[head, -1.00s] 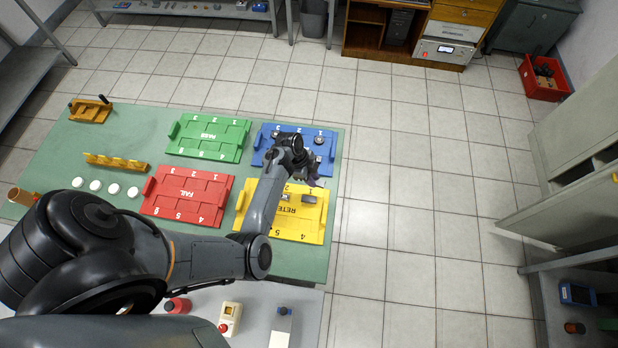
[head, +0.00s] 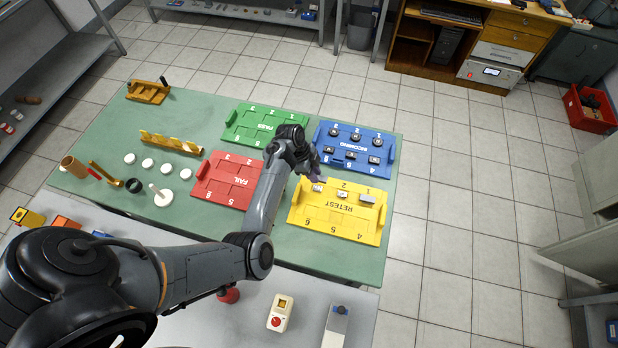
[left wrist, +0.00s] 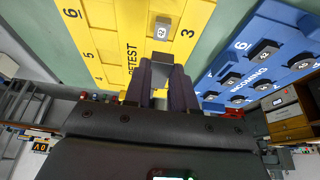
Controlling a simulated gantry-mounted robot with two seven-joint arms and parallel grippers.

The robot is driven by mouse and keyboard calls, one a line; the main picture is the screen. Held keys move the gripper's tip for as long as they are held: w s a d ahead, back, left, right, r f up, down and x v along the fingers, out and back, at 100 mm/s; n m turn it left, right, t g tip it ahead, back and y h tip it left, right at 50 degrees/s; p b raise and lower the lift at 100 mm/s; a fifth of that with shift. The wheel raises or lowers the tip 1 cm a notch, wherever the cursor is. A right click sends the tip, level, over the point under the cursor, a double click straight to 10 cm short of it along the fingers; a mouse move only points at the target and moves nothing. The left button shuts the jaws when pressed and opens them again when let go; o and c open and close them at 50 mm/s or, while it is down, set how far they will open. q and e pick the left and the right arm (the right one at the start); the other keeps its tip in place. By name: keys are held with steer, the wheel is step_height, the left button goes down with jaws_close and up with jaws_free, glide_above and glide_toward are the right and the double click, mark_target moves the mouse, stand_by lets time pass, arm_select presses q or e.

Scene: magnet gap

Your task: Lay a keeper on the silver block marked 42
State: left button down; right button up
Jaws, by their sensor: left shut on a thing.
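The silver block marked 42 (left wrist: 162,29) sits on the yellow RETEST tray (left wrist: 113,35), beside the number 3, in the left wrist view. In the head view a silver block (head: 318,187) sits at the tray's upper left corner, close to my left gripper (head: 312,176). My left gripper (left wrist: 163,68) is shut on a small dark grey piece (left wrist: 163,53), likely a keeper. The held piece appears just short of the block in the wrist view; its height above the tray is unclear. My right gripper is not in view.
Two more silver blocks (head: 342,194) are on the yellow tray. The blue INCOMING tray (head: 390,150) holds several dark pieces. Green PASS (head: 240,128) and red FAIL (head: 215,175) trays lie left. A yellow slotted rack (head: 170,143) and white discs (head: 148,163) stand farther left.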

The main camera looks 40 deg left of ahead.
mark_target(316, 187)
arm_select(q)
steer(key=shift+s+a, duration=0.1)
steer(key=shift+s, duration=0.1)
steer(key=shift+r+p, duration=0.1)
steer(key=shift+p, duration=0.3)
steer(key=shift+f+b, duration=1.65)
steer(key=shift+f, duration=1.2)
steer(key=shift+f, duration=0.25)
steer(key=c, duration=0.8)
jaws_free()
steer(key=shift+c, duration=0.2)
steer(key=c, duration=0.5)
